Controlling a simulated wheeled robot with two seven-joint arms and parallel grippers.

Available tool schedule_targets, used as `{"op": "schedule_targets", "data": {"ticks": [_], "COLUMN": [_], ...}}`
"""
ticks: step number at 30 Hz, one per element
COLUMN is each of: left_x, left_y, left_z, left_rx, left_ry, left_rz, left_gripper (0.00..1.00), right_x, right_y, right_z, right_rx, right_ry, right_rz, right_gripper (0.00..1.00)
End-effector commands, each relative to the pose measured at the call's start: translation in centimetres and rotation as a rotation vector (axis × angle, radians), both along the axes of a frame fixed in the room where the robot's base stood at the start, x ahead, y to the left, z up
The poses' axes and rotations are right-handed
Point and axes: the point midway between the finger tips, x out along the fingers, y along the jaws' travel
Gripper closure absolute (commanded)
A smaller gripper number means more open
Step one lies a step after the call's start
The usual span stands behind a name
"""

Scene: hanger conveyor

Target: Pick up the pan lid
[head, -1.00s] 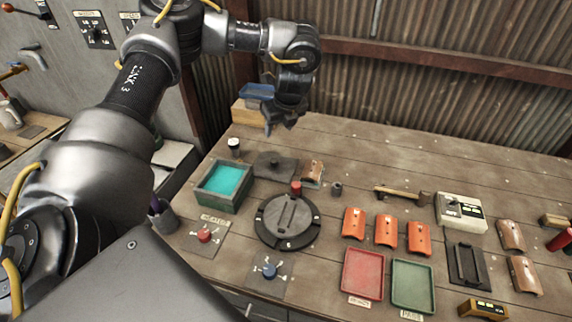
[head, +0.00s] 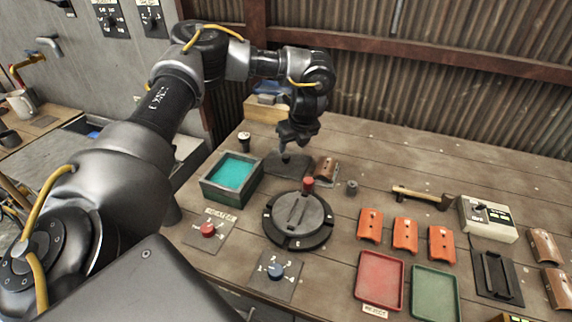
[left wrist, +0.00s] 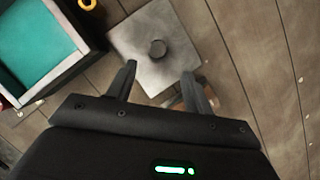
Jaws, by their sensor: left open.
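The pan lid is a flat grey square plate with a small round knob; in the head view the lid (head: 274,167) lies on the wooden table right of the green-lined box, partly hidden by my gripper. In the left wrist view the lid (left wrist: 178,50) shows beyond the fingertips, its knob near the middle. My left gripper (head: 285,150) is over the lid, pointing down. In the left wrist view the gripper (left wrist: 160,72) is open and empty, its fingers spread on either side below the knob. My right gripper is out of view.
The box (head: 232,178) with a teal inside stands close left of the lid. A brown curved piece (head: 327,169) lies close to its right. A round dark turntable (head: 298,220) with a red knob is in front. A hammer (head: 423,197) lies further right.

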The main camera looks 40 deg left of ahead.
Motion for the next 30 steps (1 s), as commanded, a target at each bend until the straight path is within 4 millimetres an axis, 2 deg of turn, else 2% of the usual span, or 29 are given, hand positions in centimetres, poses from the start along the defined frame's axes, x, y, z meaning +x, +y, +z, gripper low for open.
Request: {"op": "schedule_targets", "data": {"ticks": [3,11,21,30], "left_x": [0.2,0.3,0.8,0.9], "left_y": [0.6,1.0,3.1,3.2], "left_z": [-1.4,-2.1,-5.8,-6.4], "left_rx": [-0.002,0.000,0.002,0.001], "left_ry": [0.001,0.000,0.002,0.000], "left_rz": [0.003,0.002,0.004,0.002], "left_gripper": [0.48,0.48,0.48,0.48], "right_x": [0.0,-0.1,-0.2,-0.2], "right_y": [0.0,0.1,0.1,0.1], "right_z": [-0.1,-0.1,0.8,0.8], "right_rx": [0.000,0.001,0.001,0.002], "right_ry": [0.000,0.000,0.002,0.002], "right_rz": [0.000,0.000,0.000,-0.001], "right_gripper": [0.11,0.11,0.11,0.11]}}
